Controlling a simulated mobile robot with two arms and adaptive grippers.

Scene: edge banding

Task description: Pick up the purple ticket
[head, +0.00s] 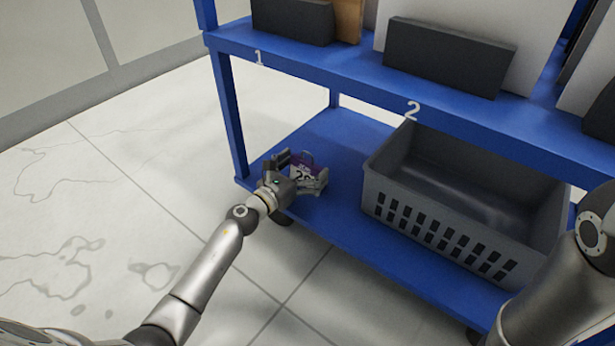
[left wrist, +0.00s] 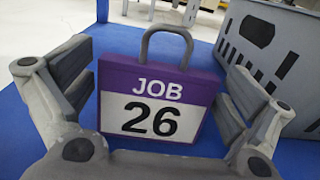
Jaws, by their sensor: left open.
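The purple ticket (left wrist: 160,102) is a purple and white tag reading "JOB 26", with a grey loop handle on top. It stands on the lower blue shelf (head: 338,205). In the head view the ticket (head: 305,168) shows just beyond my left gripper and is partly hidden by it. My left gripper (head: 303,170) is open, with one finger on each side of the ticket. In the left wrist view the left gripper (left wrist: 160,95) shows gaps between its pads and the ticket's sides. My right gripper is outside the head view; only part of my right arm shows.
A grey slotted crate (head: 375,190) stands on the lower shelf to the right of the ticket and looks empty. The upper blue shelf (head: 300,62), marked 1 and 2, holds dark blocks (head: 447,57) and panels above. Blue posts (head: 229,115) stand at the shelf's left side.

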